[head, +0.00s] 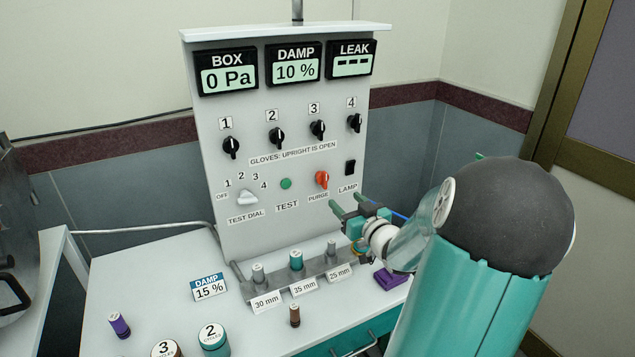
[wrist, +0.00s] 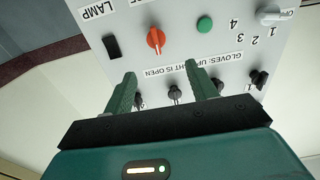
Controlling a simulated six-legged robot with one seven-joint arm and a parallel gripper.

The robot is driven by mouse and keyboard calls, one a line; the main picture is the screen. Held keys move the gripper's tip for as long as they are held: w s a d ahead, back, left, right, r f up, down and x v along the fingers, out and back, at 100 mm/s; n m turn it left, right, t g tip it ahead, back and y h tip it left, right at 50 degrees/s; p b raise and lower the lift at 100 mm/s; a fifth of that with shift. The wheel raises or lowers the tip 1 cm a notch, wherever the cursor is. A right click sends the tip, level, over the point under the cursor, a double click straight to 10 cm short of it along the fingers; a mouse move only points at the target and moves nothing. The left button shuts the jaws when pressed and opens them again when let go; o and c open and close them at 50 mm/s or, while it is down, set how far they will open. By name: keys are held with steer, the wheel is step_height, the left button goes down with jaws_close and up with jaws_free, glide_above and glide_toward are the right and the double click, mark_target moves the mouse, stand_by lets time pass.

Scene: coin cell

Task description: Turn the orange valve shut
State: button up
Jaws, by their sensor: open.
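The orange valve (head: 322,179) is a small knob on the upright grey panel, above the PURGE label. Its grip looks roughly upright in the head view. It also shows in the wrist view (wrist: 156,41), where the panel appears upside down. My gripper (head: 347,201) is in front of the panel, to the lower right of the valve in the head view. Its green fingers (wrist: 160,72) are apart with nothing between them. In the wrist view the valve lies beyond the fingertips, apart from them.
A green TEST button (head: 286,184), the white test dial (head: 248,197) and a black LAMP switch (head: 350,167) flank the valve. Several black glove knobs (head: 275,138) sit above. Below, a rack (head: 282,280) holds cylinders, and a purple block (head: 391,278) lies near my gripper.

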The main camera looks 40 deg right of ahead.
mark_target(326, 180)
steer(key=x, duration=1.1)
steer(key=shift+s+d+f, duration=0.15)
steer(key=shift+d+f, duration=0.05)
steer(key=shift+d, duration=0.1)
steer(key=shift+x, duration=0.8)
steer(key=shift+a, duration=0.1)
steer(key=c, duration=1)
